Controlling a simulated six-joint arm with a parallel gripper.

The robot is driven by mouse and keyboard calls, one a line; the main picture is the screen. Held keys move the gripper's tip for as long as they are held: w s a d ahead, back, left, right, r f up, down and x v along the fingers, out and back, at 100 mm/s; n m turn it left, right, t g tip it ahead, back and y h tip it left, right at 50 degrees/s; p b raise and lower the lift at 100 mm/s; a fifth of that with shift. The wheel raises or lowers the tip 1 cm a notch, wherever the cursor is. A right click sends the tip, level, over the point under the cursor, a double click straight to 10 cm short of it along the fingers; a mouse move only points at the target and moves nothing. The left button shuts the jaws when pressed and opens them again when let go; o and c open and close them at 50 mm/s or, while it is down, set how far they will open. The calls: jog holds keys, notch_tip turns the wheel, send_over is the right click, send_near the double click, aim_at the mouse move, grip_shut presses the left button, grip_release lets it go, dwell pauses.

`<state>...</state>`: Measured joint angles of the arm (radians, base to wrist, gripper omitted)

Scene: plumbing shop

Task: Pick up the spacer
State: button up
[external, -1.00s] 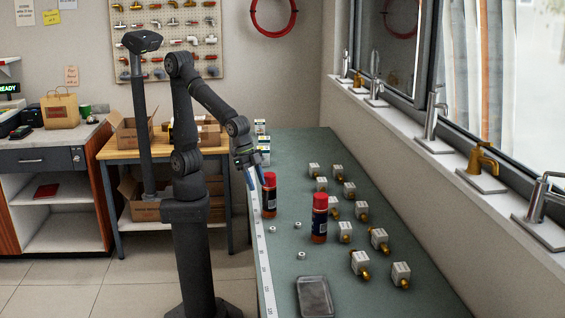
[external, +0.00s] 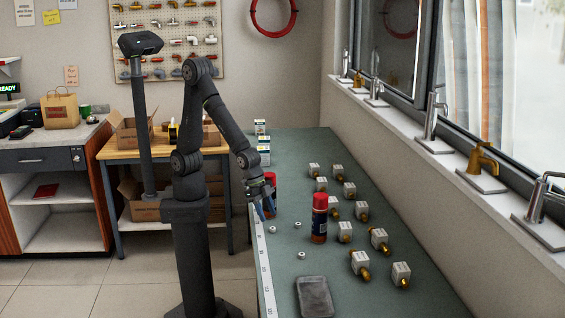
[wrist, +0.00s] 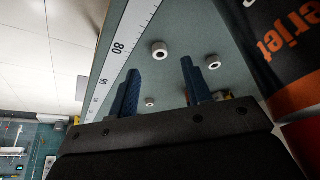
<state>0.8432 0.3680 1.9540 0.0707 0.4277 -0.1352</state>
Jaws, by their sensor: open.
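Several small pale ring-shaped spacers lie on the green bench: one near the ruler (external: 273,229), one further right (external: 297,225) and one nearer the front (external: 302,255). The wrist view shows three as well: a larger-looking spacer (wrist: 160,50), another at the right (wrist: 212,62) and one low between the fingers (wrist: 150,102). My gripper (external: 267,210), with blue fingers, points down above the bench's left edge, a little behind the nearest spacers. It is open and empty; both fingers (wrist: 158,80) stand apart in the wrist view.
A red-capped can (external: 320,220) stands right of the spacers; another can (external: 270,181) stands close beside my gripper, partly hidden. A ruler strip (external: 262,260) runs along the left edge. Several white valve blocks (external: 345,231) and a grey tray (external: 314,297) occupy the right and front.

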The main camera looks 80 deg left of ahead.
aim_at(272, 228)
jog(key=shift+x, duration=2.5)
grip_shut()
